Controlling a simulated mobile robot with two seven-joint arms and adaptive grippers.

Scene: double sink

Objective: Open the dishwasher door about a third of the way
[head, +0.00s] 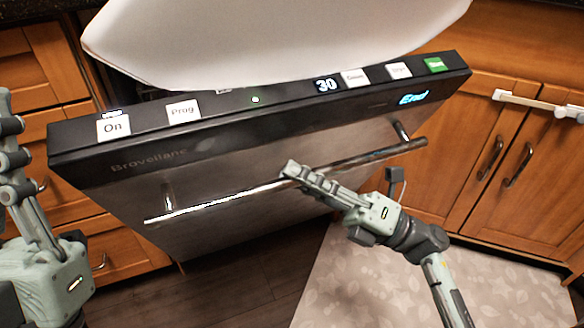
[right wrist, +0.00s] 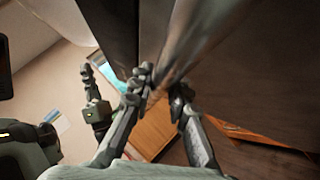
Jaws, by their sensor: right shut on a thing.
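The dishwasher door (head: 260,225) has a dark control panel (head: 220,115) along its top edge. The door leans outward, its top edge standing in front of the neighbouring cabinet fronts, so it is partly open. Its long metal bar handle (head: 225,198) crosses the front. My right gripper (head: 292,172) is shut on the handle near its middle. In the right wrist view its fingers (right wrist: 160,92) sit on either side of the bar (right wrist: 195,45). My left gripper (head: 12,160) is at the left edge of the head view, away from the door and partly cut off; its opening is unclear.
Wooden drawers (head: 25,75) stand to the left and wooden cabinet doors (head: 500,165) to the right. A patterned mat (head: 350,290) lies on the dark floor (head: 230,295) below. A large white shape (head: 270,40) hides the space behind the door's top edge.

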